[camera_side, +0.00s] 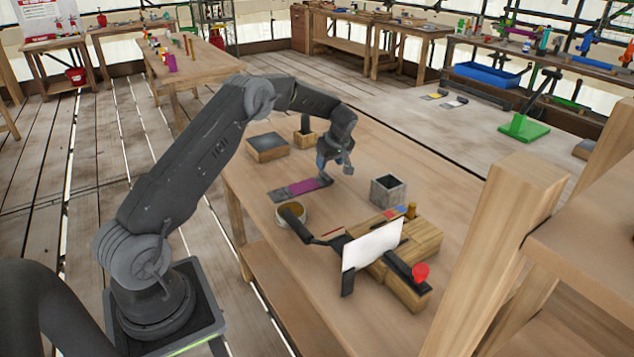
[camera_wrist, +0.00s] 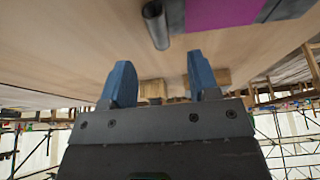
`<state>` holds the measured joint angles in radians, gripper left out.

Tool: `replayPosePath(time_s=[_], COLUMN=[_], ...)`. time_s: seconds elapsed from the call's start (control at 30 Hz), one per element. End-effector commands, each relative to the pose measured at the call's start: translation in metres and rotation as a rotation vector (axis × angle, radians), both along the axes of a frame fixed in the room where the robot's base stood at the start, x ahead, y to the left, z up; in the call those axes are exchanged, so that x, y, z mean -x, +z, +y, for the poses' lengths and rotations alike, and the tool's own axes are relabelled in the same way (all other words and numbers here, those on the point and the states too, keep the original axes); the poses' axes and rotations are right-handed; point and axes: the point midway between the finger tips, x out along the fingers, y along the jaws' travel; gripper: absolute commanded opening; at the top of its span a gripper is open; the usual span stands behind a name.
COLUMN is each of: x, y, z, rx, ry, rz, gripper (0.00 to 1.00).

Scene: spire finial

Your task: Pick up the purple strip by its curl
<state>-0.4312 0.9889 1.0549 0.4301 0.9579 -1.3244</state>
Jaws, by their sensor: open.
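The purple strip (camera_side: 303,187) lies flat on the wooden table with grey sections at both ends. Its curl (camera_side: 325,180) is at the right end, close to my gripper. In the wrist view the purple strip (camera_wrist: 222,12) runs along the top edge, and its grey curl (camera_wrist: 156,25) hangs at its left end as a small roll. My gripper (camera_wrist: 160,82) is open with two blue fingertips apart and nothing between them. In the side view my gripper (camera_side: 335,165) is just above and beside the curl. The curl lies beyond the fingertips, not between them.
A grey open box (camera_side: 388,190) stands right of my gripper. A round bowl (camera_side: 292,213) and a wooden block assembly with a white sheet (camera_side: 372,243) are nearer the camera. A dark-topped flat box (camera_side: 267,147) and a small wooden block (camera_side: 305,138) stand behind the strip.

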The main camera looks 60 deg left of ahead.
Motion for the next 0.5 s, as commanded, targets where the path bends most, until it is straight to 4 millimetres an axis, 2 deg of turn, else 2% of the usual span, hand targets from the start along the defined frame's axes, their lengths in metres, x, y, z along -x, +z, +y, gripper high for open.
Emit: replayPosePath(time_s=[0.17, 0.33, 0.5], x=[0.000, 0.000, 0.000], y=[-0.015, -0.040, -0.051], z=[0.004, 0.012, 0.017], rx=[0.001, 0.001, 0.000], ry=[0.000, 0.001, 0.001], rz=[0.001, 0.001, 0.000], gripper=[0.55, 0.55, 0.55])
